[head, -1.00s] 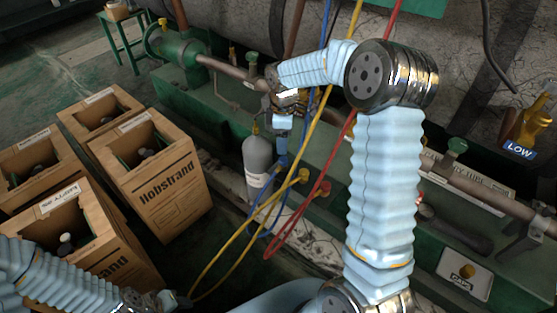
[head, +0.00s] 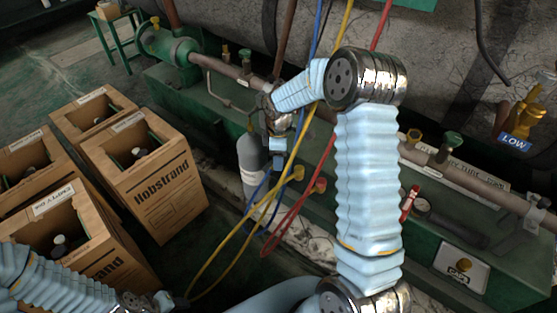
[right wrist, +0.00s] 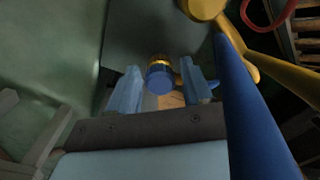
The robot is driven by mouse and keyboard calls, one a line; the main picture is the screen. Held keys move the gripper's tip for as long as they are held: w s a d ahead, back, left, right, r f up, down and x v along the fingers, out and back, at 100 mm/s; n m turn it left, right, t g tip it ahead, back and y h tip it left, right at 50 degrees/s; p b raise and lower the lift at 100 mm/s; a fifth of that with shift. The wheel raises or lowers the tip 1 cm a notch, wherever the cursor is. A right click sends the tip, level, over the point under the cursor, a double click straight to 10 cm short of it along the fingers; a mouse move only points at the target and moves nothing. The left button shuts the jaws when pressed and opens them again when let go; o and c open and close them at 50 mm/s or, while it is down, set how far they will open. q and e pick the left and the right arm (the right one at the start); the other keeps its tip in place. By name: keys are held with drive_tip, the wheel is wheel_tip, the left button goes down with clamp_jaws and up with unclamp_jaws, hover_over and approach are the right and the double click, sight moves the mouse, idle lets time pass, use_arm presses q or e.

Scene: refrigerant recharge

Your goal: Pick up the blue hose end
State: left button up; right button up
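The blue hose end (right wrist: 160,78), a blue cap-like piece with a brass ring, sits between the two light-blue fingers of my right gripper (right wrist: 160,92) in the right wrist view. Gaps show on both sides of it, so the fingers look open around it. In the head view my right gripper (head: 278,150) points down beside the grey cylinder, and the hose end there is mostly hidden. A thick blue hose (right wrist: 248,115) runs close along the right of the wrist view. My left gripper (head: 163,300) is at the bottom left of the head view, its fingers too small to read.
Yellow (head: 232,232) and red (head: 290,222) hoses hang in loops just right of the grey cylinder (head: 248,160). Green machinery with pipes (head: 225,68) stands behind. Cardboard boxes (head: 165,195) holding cylinders fill the left floor.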

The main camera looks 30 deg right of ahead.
drive_tip(key=c, duration=0.8)
drive_tip(key=shift+r, duration=0.15)
